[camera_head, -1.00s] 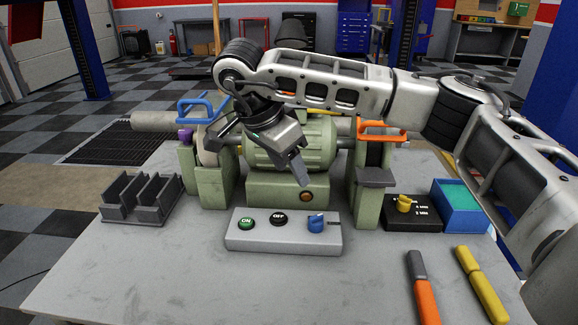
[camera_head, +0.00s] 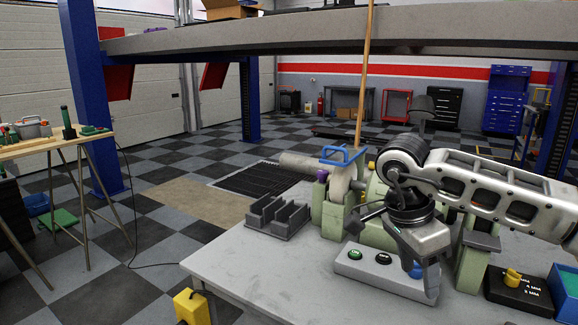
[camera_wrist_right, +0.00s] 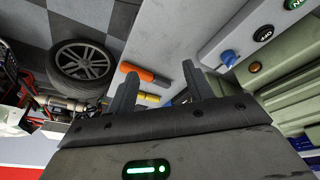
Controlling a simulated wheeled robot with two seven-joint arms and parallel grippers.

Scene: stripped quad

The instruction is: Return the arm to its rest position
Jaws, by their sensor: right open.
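My right arm (camera_head: 505,190) comes in from the right in the head view. Its gripper (camera_head: 428,285) hangs in front of the green bench grinder (camera_head: 375,228), above the table's front part. The gripper covers part of the control box (camera_head: 350,264) and its blue knob. In the right wrist view the two fingers (camera_wrist_right: 157,88) stand apart with nothing between them. Beyond them an orange-handled tool (camera_wrist_right: 143,73) lies on the table, and the control box's blue knob (camera_wrist_right: 228,57) shows to the right. My left gripper is not in view.
A grey slotted holder (camera_head: 278,216) stands on the table (camera_head: 240,258) left of the grinder. A black block with a yellow knob (camera_head: 518,290) and a blue box (camera_head: 563,290) stand at the right. The table's left front is clear.

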